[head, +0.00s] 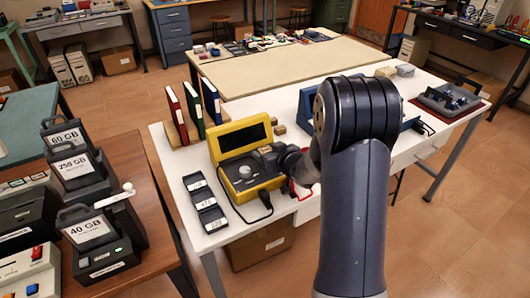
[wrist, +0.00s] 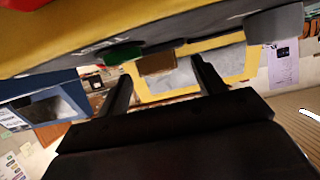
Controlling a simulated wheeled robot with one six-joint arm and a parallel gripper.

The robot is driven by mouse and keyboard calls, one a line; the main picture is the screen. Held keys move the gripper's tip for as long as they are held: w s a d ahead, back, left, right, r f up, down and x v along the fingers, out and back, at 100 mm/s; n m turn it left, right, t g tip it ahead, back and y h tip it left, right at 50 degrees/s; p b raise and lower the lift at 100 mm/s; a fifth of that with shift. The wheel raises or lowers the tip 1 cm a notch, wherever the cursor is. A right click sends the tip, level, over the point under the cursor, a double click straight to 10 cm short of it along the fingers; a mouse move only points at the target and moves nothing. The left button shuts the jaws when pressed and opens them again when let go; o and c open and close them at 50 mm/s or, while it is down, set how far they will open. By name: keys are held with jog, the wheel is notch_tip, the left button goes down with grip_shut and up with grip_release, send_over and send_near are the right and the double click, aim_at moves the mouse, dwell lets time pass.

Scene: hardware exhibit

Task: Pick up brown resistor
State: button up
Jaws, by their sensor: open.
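A small brown block (wrist: 157,63), which looks like the brown resistor, shows in the wrist view between my fingertips and beyond them, close to a yellow surface. I cannot tell if the fingers touch it. My gripper (wrist: 161,71) is open, with one dark finger on each side of the block in the picture. In the head view my gripper (head: 268,158) is over the right part of the open yellow case (head: 233,140), and my arm hides part of the table behind it. The resistor cannot be made out in the head view.
A green part (wrist: 123,53) is left of the brown block. Dark labelled trays (head: 204,197) lie left of the case on the white table (head: 180,160). Upright binders (head: 193,104) stand behind it. A blue device (head: 307,104) is partly behind my arm.

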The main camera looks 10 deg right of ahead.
jog(key=shift+w+a+f, duration=0.15)
jog(key=shift+w+f, duration=0.05)
jog(key=shift+w, duration=0.25)
jog(key=shift+c, duration=0.5)
jog(key=c, duration=1)
jog(key=shift+o, duration=0.2)
jog(key=shift+r, duration=0.1)
